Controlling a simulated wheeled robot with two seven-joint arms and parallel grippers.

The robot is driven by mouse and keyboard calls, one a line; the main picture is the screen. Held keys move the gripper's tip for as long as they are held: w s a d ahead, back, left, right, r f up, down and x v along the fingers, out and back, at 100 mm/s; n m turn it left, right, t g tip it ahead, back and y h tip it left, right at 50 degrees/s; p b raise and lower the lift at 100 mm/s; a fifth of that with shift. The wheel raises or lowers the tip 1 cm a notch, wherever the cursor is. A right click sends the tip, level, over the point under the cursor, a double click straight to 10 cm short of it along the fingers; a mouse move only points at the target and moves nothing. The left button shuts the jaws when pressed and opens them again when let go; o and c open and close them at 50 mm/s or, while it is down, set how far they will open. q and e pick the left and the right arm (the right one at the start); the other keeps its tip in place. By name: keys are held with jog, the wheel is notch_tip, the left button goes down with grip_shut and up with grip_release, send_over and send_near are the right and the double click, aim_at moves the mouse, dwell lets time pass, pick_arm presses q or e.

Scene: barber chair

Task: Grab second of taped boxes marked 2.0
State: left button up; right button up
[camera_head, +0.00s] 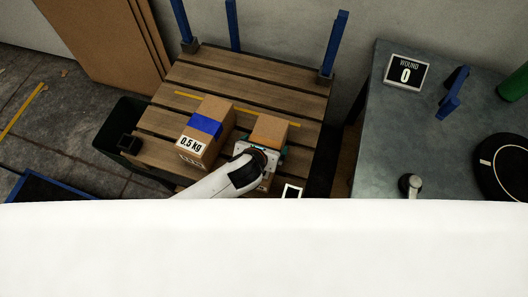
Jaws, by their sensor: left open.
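A cardboard box with blue tape and a "0.5 KG" label (205,130) stands on the wooden slatted pallet (255,85). A second cardboard box (270,129) stands to its right, partly hidden behind my left gripper. No 2.0 marking is readable on it. My left gripper (266,146) is at the near side of this second box, its open fingers by the box's sides; contact cannot be told. My right gripper is not in view. The white surface at the bottom hides what lies below.
Blue posts (334,46) rise at the pallet's back corners. A yellow strip (240,109) crosses the slats behind the boxes. The pallet's back part is clear.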

pick_arm(q)
jog(key=c, duration=1.8)
jog(key=shift+w+d+r, duration=0.1)
jog(key=shift+w+r, duration=0.1)
jog(key=shift+r, duration=0.05)
jog(key=shift+c, duration=0.6)
